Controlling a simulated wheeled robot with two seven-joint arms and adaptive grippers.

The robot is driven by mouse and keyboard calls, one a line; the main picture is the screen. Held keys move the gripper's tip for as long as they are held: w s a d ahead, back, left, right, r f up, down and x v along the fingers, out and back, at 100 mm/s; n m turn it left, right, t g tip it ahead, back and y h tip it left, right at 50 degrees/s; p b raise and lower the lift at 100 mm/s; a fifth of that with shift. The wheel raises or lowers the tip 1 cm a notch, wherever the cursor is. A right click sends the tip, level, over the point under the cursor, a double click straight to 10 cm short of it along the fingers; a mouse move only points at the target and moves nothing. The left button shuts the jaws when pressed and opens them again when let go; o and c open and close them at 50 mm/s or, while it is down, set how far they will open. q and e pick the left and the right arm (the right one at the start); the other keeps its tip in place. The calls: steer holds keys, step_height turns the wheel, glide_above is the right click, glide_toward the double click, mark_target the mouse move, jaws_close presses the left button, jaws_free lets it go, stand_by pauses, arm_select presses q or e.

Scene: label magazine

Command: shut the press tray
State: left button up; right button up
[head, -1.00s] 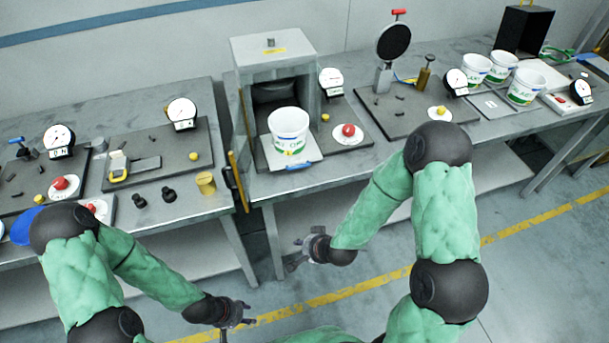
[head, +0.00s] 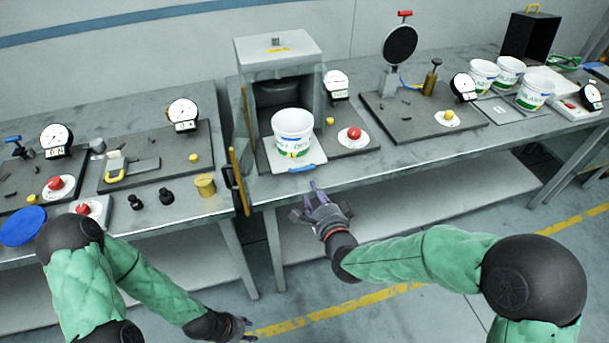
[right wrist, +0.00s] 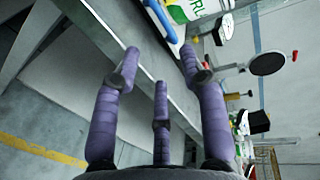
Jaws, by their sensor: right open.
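The press tray (head: 272,160) is a pale plate slid out of the front of the grey press (head: 278,52), with a blue handle (head: 308,168) at its front edge. A white tub with a green label (head: 293,133) stands upright on the tray. In the right wrist view the blue handle (right wrist: 163,22) and the tub (right wrist: 190,9) show at the top. My right gripper (head: 314,198) is open and empty, just in front of and below the handle, apart from it. My left gripper (head: 246,328) is low at the bottom of the head view, off the bench; its fingers are too small to judge.
A press door with a yellow edge (head: 238,180) stands open left of the tray. Right of the press are a red button (head: 354,134) and a gauge (head: 337,84). Several tubs stand at the far right. The floor before the bench is clear.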

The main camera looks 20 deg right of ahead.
steer(key=b+x, duration=0.2)
steer(key=x, duration=0.8)
steer(key=shift+w+r+b, duration=0.1)
steer(key=shift+w+b, duration=0.25)
steer(key=shift+w, duration=0.05)
jaws_close()
